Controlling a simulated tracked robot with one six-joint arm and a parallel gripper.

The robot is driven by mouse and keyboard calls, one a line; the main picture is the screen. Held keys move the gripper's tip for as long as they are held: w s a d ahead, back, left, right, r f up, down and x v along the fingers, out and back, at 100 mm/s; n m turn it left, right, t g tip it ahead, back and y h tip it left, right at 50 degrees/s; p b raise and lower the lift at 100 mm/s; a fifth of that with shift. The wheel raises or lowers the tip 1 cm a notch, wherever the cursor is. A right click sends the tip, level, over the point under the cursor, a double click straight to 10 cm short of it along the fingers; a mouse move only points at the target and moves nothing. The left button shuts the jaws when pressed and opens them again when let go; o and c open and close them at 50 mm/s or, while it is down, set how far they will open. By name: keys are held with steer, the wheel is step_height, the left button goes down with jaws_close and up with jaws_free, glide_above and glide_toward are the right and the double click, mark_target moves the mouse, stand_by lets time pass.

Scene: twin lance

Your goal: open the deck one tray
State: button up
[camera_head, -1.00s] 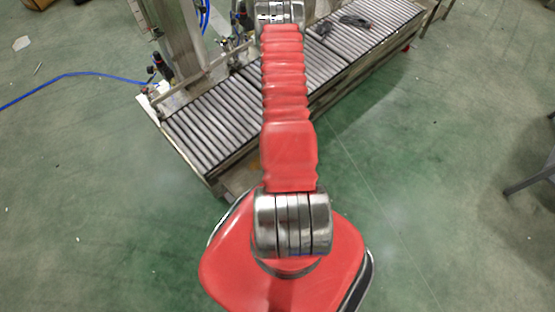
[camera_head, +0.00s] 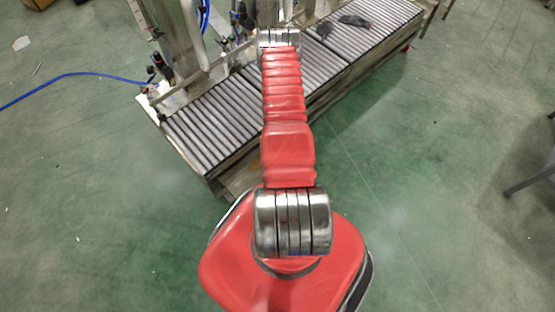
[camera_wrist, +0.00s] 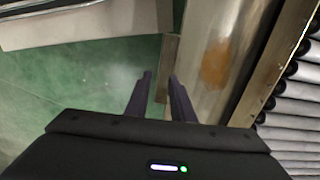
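My gripper (camera_wrist: 161,75) shows in the wrist view with its two dark fingers apart and nothing visibly held. A thin brown edge (camera_wrist: 168,60) runs past the fingertips. I cannot tell whether it lies between them or farther below. No tray or deck can be made out with certainty in either view. My gripper is hidden in the head view, where only my red arm shows, reaching toward the conveyor.
A roller conveyor (camera_head: 215,135) runs diagonally ahead; its rollers also show in the wrist view (camera_wrist: 295,105). A metal column (camera_head: 170,35) and fittings stand behind it. A pale beam (camera_wrist: 55,25) lies upper left. A blue hose (camera_head: 70,74) crosses the floor.

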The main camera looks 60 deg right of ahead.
steer(key=shift+f, duration=2.95)
steer(key=shift+c, duration=0.5)
jaws_close()
